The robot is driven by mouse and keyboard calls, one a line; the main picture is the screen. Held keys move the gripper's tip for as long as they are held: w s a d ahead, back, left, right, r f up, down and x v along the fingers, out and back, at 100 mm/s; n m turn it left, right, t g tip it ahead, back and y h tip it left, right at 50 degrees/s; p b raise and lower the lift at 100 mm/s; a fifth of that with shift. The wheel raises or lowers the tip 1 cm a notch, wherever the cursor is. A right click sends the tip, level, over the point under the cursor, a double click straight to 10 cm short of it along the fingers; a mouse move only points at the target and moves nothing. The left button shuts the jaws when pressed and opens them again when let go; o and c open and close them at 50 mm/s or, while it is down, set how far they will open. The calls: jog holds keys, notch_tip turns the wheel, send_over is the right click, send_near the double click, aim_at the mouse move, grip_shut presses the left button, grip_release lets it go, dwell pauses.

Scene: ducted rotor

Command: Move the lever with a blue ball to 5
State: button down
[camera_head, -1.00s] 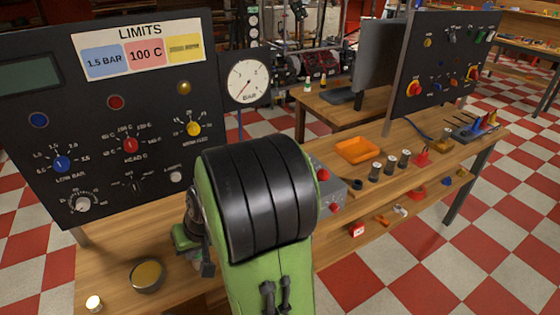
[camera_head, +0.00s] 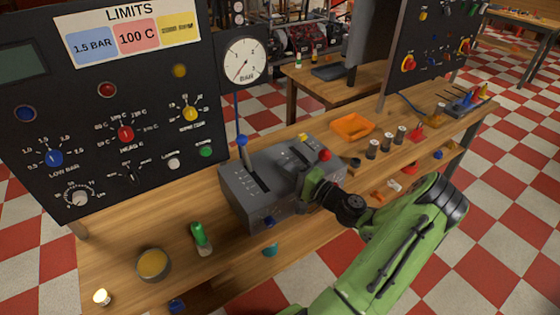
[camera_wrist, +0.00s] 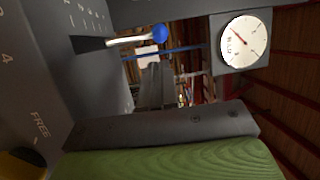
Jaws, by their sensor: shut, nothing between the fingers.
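The lever with the blue ball (camera_head: 242,140) stands upright from a slot at the left of the grey lever box (camera_head: 246,205). The blue ball (camera_wrist: 160,33) and its pale shaft also show in the wrist view, at the top, beside scale marks too small to read. My gripper (camera_head: 306,176) is over the right part of the box, near the red ball (camera_head: 325,155) and apart from the blue-ball lever. It is shut and empty; its dark finger (camera_wrist: 160,126) spans the lower wrist view. The lever's exact number cannot be read.
A yellow knob (camera_head: 302,137) is at the box's back. A black panel (camera_head: 60,105) with knobs and a gauge (camera_head: 244,60) stand behind. A green-handled item (camera_head: 200,238) and a round tin (camera_head: 152,264) are on the bench at left. An orange tray (camera_head: 352,127) is right.

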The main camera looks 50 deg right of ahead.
aim_at(245, 153)
jog(key=w, duration=0.7)
jog(key=w+r, duration=0.1)
jog(key=w, duration=0.3)
jog(key=shift+w+a, duration=0.15)
jog(key=shift+a, duration=0.05)
jog(key=shift+w+d+r+p, duration=0.1)
jog(key=shift+w+r+p, duration=0.25)
jog(key=shift+p, duration=0.35)
jog(key=shift+w+d+f+g+p, duration=0.1)
jog(key=shift+w+f+g+p, duration=0.05)
jog(key=shift+w+g+p, duration=0.35)
jog(key=shift+w+d+f+m+g+p, duration=0.15)
jog(key=shift+w+f+m+g+p, duration=0.15)
jog(key=shift+p, duration=0.2)
jog(key=shift+f, duration=0.15)
